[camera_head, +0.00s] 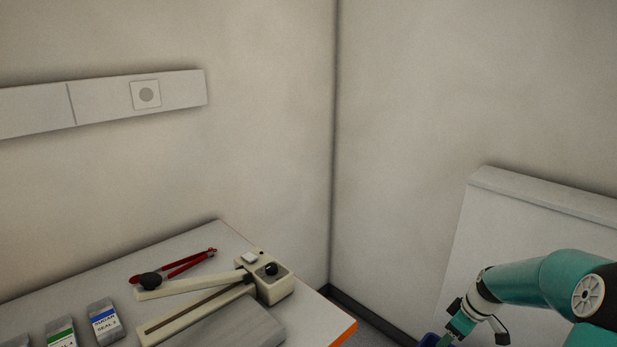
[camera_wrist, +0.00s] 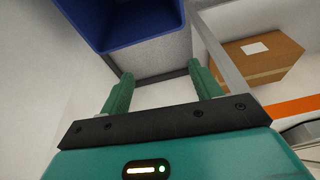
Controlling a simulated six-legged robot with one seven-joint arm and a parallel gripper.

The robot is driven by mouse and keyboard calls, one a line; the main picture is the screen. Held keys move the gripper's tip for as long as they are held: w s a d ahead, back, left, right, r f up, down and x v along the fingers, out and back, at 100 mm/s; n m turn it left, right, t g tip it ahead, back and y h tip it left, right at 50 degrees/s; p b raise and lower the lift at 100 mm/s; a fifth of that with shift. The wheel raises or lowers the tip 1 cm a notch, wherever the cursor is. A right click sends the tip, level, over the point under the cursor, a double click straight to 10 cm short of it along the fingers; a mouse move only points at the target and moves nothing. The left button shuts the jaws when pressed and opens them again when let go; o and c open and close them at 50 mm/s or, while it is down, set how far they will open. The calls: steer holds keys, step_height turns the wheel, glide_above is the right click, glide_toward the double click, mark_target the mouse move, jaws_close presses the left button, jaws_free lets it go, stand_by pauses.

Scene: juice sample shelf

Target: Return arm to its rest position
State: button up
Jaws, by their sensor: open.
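My gripper (camera_wrist: 162,90) shows in the wrist view with its two green fingers spread apart and nothing between them. A blue bin (camera_wrist: 135,28) lies beyond the fingertips at the top of that view. In the head view my teal arm reaches in from the lower right corner. Its wrist end is low at the bottom edge, beside the blue bin (camera_head: 430,341), of which only a small part shows. The fingers themselves are not clear in the head view.
A table with an orange edge (camera_head: 346,333) stands at the lower left. It bears a sealing device (camera_head: 273,278), a red-handled tool (camera_head: 185,265) and labelled packs (camera_head: 104,322). A cardboard box (camera_wrist: 258,67) lies right of the bin. A white panel (camera_head: 540,225) stands against the right wall.

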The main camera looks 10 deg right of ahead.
steer(key=s+a+r+m+h, duration=0.1)
steer(key=s+a+r, duration=0.3)
steer(key=a+r, duration=0.4)
steer(key=s+a+r+m+h, duration=0.2)
steer(key=s+a+r, duration=0.1)
steer(key=a+r, duration=0.6)
steer(key=s+a+r+m+t, duration=0.1)
steer(key=s+a+r+m, duration=0.1)
steer(key=s+a, duration=0.3)
steer(key=s+a+r+m+t+y, duration=0.1)
steer(key=s+a+r+t, duration=0.1)
steer(key=s+a, duration=0.3)
steer(key=s+r, duration=0.1)
steer(key=s, duration=0.3)
steer(key=shift+s+a+r+m, duration=0.2)
steer(key=shift+s+r+m, duration=0.1)
steer(key=shift+s+m, duration=0.1)
